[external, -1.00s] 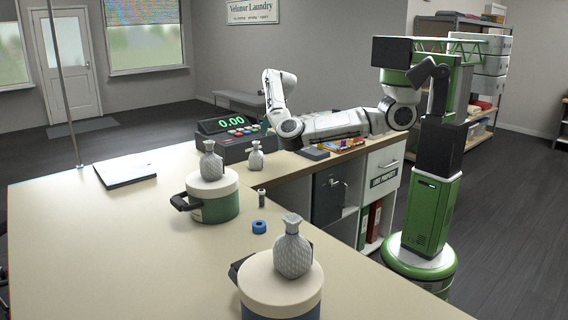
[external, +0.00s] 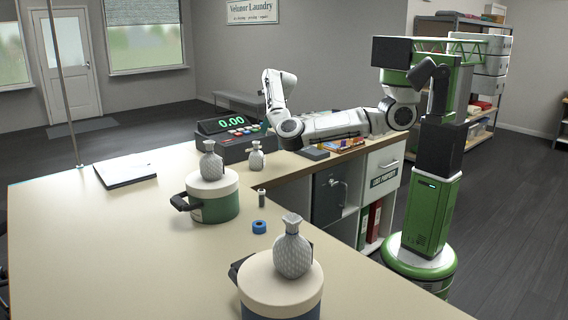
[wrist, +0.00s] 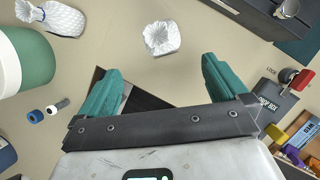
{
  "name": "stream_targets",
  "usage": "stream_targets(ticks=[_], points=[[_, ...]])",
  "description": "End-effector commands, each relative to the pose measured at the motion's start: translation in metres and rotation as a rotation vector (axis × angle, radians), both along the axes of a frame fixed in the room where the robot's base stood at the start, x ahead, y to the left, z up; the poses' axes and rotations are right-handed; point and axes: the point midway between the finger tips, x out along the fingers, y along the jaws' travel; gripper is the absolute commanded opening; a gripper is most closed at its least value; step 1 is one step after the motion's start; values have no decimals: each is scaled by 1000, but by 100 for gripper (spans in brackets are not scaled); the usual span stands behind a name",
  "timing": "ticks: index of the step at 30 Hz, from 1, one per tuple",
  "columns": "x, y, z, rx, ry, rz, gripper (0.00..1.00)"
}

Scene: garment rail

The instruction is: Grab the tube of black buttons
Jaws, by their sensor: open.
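A small upright tube with a dark body and pale end (external: 262,197), likely the tube of black buttons, stands on the counter beside a blue ring-shaped roll. The tube also shows at the left of the wrist view (wrist: 60,104), next to the blue roll (wrist: 36,116). Its contents are too small to make out. My gripper (wrist: 163,85) has its two teal fingers spread wide with nothing between them. The tube lies outside the fingers, to the left of the left one. The fingers are not clearly visible in the external view.
A green pot (external: 215,207) with a grey vase on its lid stands beside the tube. A small vase (external: 256,158) stands behind, near the cash register (external: 234,142). Another lidded pot (external: 280,292) is at the front. The left counter (external: 120,240) is mostly clear.

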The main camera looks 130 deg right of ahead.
Motion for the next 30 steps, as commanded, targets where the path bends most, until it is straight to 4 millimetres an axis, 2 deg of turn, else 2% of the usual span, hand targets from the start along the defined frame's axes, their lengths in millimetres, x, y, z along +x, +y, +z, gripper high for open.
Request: stream_targets(ticks=[5, 17, 24, 27, 29, 30], points=[[0, 0, 0, 0, 0, 0, 99], [0, 0, 0, 0, 0, 0, 61], [1, 0, 0, 0, 1, 4, 60], [14, 7, -3, 3, 18, 54, 60], [31, 17, -8, 4, 41, 125, 60], [47, 26, -11, 5, 62, 192, 60]])
